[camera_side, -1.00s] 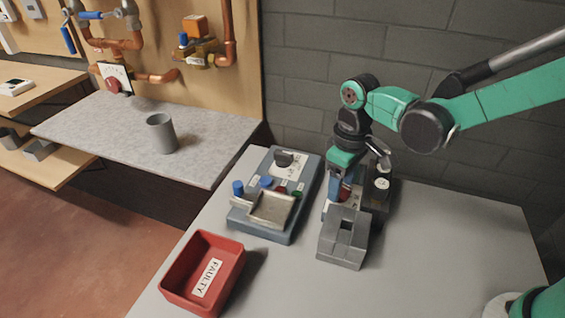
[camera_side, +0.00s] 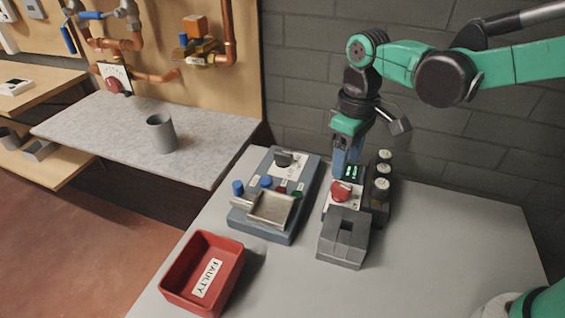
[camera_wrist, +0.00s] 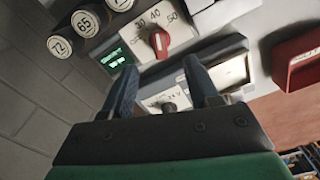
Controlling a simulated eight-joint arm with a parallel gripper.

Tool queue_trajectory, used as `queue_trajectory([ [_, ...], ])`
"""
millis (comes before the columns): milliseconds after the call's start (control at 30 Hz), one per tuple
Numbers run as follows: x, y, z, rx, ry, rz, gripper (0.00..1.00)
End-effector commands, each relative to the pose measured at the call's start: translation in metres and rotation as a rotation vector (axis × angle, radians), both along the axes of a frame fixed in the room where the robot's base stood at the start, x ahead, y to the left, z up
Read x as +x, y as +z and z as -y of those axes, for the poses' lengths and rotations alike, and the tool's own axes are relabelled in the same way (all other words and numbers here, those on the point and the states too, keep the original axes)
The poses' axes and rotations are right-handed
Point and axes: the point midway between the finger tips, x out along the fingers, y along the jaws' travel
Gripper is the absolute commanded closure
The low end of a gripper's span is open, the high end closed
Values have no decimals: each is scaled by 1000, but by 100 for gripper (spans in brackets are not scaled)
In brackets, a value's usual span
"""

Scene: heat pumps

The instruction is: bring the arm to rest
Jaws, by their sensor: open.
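My gripper (camera_side: 346,165) is at the end of the green and black arm, pointing down above the dial unit (camera_side: 341,197) near the back of the grey table. The unit has a red knob and a lit green display (camera_side: 352,172). In the wrist view my gripper (camera_wrist: 160,72) has its two blue fingers apart with nothing held between them. The red knob (camera_wrist: 159,40) shows past the fingertips, on a scale with 30, 40 and 50. I cannot tell how far the fingertips are from the unit.
A rack of capped cylinders (camera_side: 381,182) stands right of the dial unit, and a grey slotted block (camera_side: 343,238) in front. Left are a blue-grey test station (camera_side: 283,220) with a metal tray and a red FAULTY bin (camera_side: 186,299). The table's right side is clear.

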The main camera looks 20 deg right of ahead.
Motion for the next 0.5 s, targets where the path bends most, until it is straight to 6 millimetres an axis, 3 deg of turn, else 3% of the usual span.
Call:
queue_trajectory([
  [167, -3, 5, 5, 6, -21, 26, 46],
  [500, -40, 37, 49, 77, -248, 343, 46],
])
